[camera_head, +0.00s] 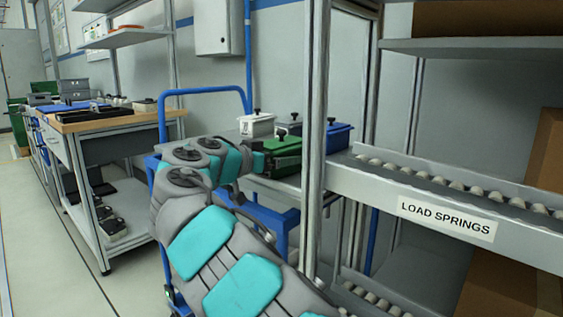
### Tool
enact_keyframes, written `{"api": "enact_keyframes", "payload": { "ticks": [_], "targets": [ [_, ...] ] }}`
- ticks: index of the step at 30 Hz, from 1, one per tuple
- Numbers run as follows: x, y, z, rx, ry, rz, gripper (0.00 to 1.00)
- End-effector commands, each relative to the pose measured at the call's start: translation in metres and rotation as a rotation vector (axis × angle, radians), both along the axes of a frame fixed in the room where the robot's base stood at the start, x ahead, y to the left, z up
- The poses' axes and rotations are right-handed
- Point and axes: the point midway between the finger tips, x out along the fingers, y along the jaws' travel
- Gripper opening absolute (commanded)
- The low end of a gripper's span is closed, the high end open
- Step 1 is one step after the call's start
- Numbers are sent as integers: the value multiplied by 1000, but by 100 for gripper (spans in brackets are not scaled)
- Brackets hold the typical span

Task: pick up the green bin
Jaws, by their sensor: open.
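The green bin (285,153) has a dark knob on its lid and sits on a grey-topped blue cart (285,186), just left of an upright metal post. My arm reaches from the bottom of the view to the cart. My gripper (261,160) is open at the left end of the green bin. It is small and partly hidden by my own wrist, so I cannot tell whether the fingers touch the bin or stand around part of it.
A light grey bin (256,125), a blue-grey bin (289,127) and a blue bin (338,137) stand behind the green one. A metal post (315,110) and a roller rack labelled "LOAD SPRINGS" (446,218) are close on the right. A workbench (110,120) stands left; floor there is clear.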

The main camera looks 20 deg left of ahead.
Motion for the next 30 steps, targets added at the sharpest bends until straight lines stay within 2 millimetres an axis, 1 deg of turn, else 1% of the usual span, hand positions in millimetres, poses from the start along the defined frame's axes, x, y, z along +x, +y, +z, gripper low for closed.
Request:
{"api": "enact_keyframes", "payload": {
  "ticks": [6,30],
  "targets": [
    [1,0,1,1,-2,3,100],
    [0,1,1,0,-3,4,10]
  ]
}}
